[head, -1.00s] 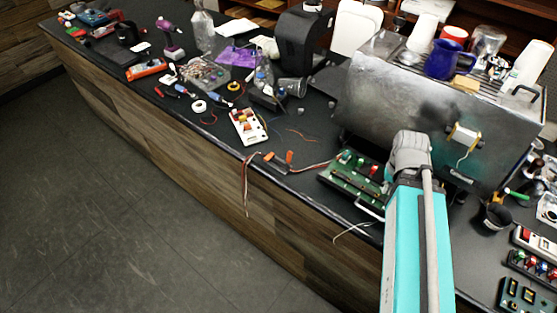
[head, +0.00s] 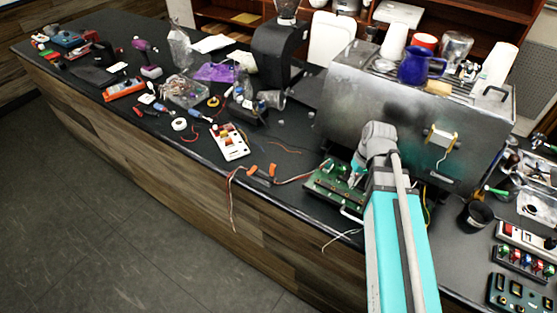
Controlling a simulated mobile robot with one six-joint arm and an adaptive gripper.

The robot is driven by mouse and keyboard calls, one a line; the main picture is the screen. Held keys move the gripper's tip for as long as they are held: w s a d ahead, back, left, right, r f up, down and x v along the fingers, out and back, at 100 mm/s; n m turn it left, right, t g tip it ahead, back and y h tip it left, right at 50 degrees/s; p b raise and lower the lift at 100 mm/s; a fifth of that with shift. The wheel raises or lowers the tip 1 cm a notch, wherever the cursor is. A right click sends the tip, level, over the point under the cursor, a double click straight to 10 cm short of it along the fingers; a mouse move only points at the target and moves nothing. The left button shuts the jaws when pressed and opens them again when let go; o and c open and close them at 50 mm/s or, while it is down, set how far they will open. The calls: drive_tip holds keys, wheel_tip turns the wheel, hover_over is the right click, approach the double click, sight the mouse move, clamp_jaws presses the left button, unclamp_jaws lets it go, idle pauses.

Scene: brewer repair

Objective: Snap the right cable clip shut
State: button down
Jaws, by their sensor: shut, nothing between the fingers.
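Two orange cable clips sit near the front edge of the black counter, left of the green circuit board (head: 322,184). The right cable clip (head: 272,170) stands close beside the left one (head: 252,169). A thin reddish cable (head: 296,180) runs past the clips toward the board, and loose wires hang over the counter edge on the left. The clips are too small to tell whether either lid is open. My gripper (head: 356,178) is shut and empty over the green board, well right of the clips, partly hidden by my arm.
A large metal brewer (head: 400,120) stands behind the board. A white board with colored parts (head: 230,142) lies left of the clips. A dark cup (head: 475,215) and button panels (head: 522,262) are at right. The counter around the clips is mostly clear.

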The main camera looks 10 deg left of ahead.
sight(273, 170)
drive_tip(key=w+a+r+n+g+y, duration=0.1)
drive_tip(key=w+a+r+n+y, duration=0.1)
drive_tip(key=w+a+n, duration=0.3)
drive_tip(key=w+a+r+n+g+y, duration=0.2)
drive_tip(key=w+a+n, duration=0.4)
drive_tip(key=a, duration=0.8)
drive_tip(key=shift+n+y, duration=0.3)
drive_tip(key=shift+y, duration=0.3)
drive_tip(key=shift+f, duration=0.2)
drive_tip(key=shift+b+x, duration=3.9)
drive_tip(key=shift+x, duration=1.05)
drive_tip(key=shift+s+d+r, duration=0.1)
drive_tip(key=shift+d+r, duration=0.05)
drive_tip(key=shift+r, duration=0.05)
